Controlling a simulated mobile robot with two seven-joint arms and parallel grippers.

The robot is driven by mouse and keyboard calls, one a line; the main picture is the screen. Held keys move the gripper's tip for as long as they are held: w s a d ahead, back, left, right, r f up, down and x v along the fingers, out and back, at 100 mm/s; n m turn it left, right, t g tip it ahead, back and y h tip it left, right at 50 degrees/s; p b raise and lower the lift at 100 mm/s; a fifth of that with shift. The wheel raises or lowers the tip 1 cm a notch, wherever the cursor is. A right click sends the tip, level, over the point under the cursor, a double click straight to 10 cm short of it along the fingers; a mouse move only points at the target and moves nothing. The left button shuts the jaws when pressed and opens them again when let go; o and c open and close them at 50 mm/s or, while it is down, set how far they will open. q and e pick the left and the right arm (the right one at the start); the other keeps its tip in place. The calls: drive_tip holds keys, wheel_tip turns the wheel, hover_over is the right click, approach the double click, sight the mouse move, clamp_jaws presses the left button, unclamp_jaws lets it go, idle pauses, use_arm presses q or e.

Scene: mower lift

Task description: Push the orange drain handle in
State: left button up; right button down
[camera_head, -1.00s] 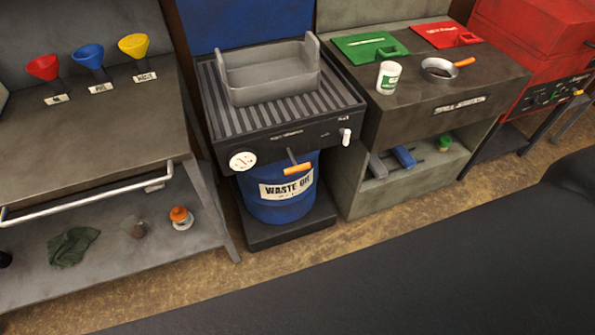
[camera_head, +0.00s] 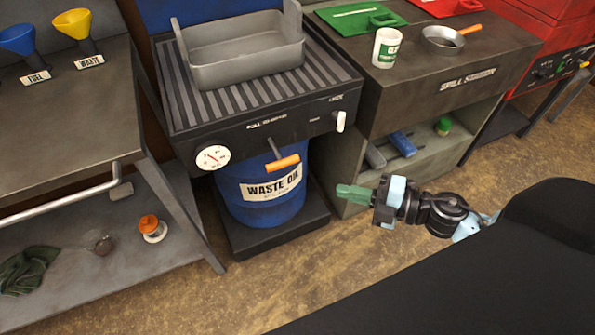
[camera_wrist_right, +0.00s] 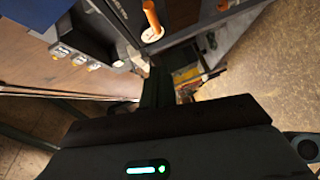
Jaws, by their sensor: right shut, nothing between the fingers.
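The orange drain handle (camera_head: 283,162) sticks out on a dark rod from the front of the black drain station (camera_head: 262,140), above the blue waste oil drum (camera_head: 262,190). My right gripper (camera_head: 345,192), with green fingers, is shut and empty. In the head view it is to the right of the handle and a little lower, apart from it. The wrist view shows an orange rod (camera_wrist_right: 152,18) at the top; I cannot tell whether it is the drain handle. My left gripper is not in view.
A grey pan (camera_head: 245,62) sits on the station's slatted top. A white knob (camera_head: 340,121) and a round gauge (camera_head: 212,158) are on its front. The spill station (camera_head: 440,88) stands to the right, a workbench (camera_head: 60,140) to the left. Floor in front is clear.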

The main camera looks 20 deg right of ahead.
sight(278, 152)
drive_tip(key=shift+n, duration=0.4)
drive_tip(key=x, duration=0.4)
drive_tip(key=w+d+x, duration=0.1)
drive_tip(key=x, duration=0.3)
drive_tip(key=w+x, duration=0.1)
drive_tip(key=x, duration=0.4)
drive_tip(key=shift+d+p, duration=0.4)
drive_tip(key=w, duration=0.4)
drive_tip(key=shift+w+f, duration=0.1)
drive_tip(key=shift+w, duration=0.45)
drive_tip(key=shift+w+r, duration=0.1)
drive_tip(key=shift+r, duration=0.15)
